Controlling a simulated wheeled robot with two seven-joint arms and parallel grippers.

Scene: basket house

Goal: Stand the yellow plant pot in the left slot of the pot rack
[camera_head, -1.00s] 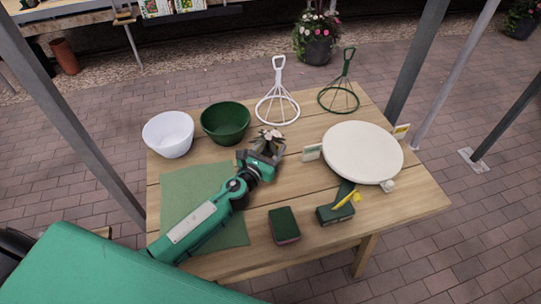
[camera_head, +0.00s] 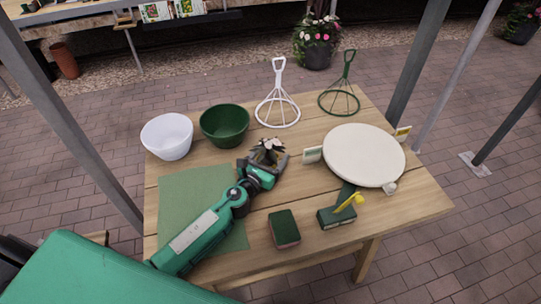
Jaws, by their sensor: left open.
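My left gripper (camera_head: 269,150) is open above the middle of the wooden table, right of the green bowl. A pale, petal-like thing (camera_head: 271,144) shows at its fingers; it is too small to tell whether it stands between them or behind them. I see no clear yellow plant pot and no clear pot rack. My right gripper is not in view.
The wooden table (camera_head: 225,272) holds a white bowl (camera_head: 168,137), a green bowl (camera_head: 224,125), white (camera_head: 278,108) and green (camera_head: 340,101) wire stands, a round cream disc (camera_head: 363,155) with small cards, a green mat (camera_head: 187,189) under my left arm, and a dark green box (camera_head: 285,228).

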